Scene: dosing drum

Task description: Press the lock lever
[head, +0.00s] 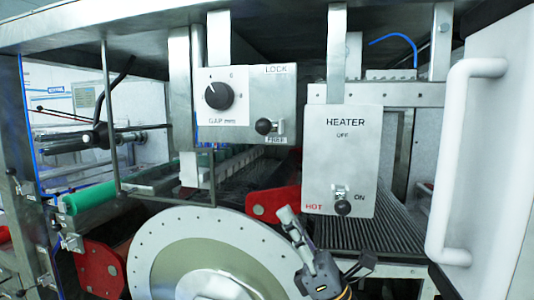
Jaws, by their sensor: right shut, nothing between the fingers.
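The lock lever (264,126) is a small black knob on the right part of a grey control box (232,108). The word LOCK is printed above it and a FREE label (275,140) sits just below it. The lever appears to be at the FREE end. My right gripper (289,214) is shut and empty, pointing up from the lower middle, below and slightly right of the lever and apart from it. It is in front of the right edge of a large pale disc (225,230). My left gripper is not in view.
A black GAP dial (219,95) is left of the lever on the same box. A HEATER box (341,150) with its own black knob (342,207) hangs to the right. A white handle (456,160) stands far right. Red brackets (103,270) and a green roller (90,198) are at left.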

